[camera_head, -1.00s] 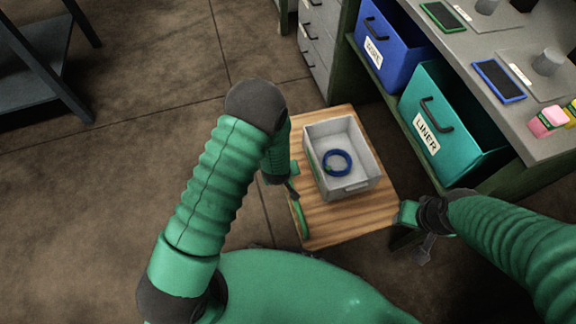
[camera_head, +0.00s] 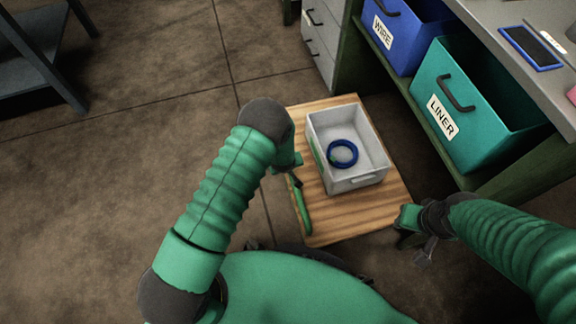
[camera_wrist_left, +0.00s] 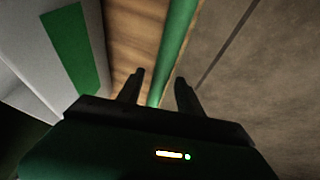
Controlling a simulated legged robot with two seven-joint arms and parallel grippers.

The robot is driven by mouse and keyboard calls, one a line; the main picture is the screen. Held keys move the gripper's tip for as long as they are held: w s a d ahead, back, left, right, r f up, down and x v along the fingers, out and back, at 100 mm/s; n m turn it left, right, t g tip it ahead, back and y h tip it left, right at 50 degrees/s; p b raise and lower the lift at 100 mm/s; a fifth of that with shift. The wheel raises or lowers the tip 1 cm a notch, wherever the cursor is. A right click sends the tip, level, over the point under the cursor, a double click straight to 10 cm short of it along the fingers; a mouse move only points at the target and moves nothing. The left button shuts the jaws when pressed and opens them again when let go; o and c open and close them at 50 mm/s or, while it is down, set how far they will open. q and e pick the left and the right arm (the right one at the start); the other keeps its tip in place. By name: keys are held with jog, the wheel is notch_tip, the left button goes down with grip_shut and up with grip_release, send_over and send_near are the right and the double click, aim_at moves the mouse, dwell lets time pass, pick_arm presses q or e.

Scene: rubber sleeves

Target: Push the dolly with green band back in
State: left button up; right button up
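The dolly (camera_head: 380,213) is a wooden board low over the floor, in front of me in the head view. A green bar (camera_head: 303,208) runs along its left edge and shows in the left wrist view (camera_wrist_left: 176,45). A grey bin (camera_head: 357,181) with a green stripe (camera_wrist_left: 72,45) stands on the dolly, holding a blue ring (camera_head: 343,153). My left gripper (camera_wrist_left: 158,90) is open, its fingers on either side of the green bar with gaps showing. My right gripper (camera_head: 409,216) is at the dolly's lower right corner; its fingers are unclear.
A workbench (camera_head: 520,45) stands at the right, with a teal LINER bin (camera_head: 470,120) and a blue WIRE bin (camera_head: 405,40) on its lower shelf. A drawer cabinet (camera_head: 320,45) is behind the dolly. A dark rack (camera_head: 40,65) is at upper left. The floor at left is clear.

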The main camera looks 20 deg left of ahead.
pick_arm(q)
grip_shut()
dwell(1.3)
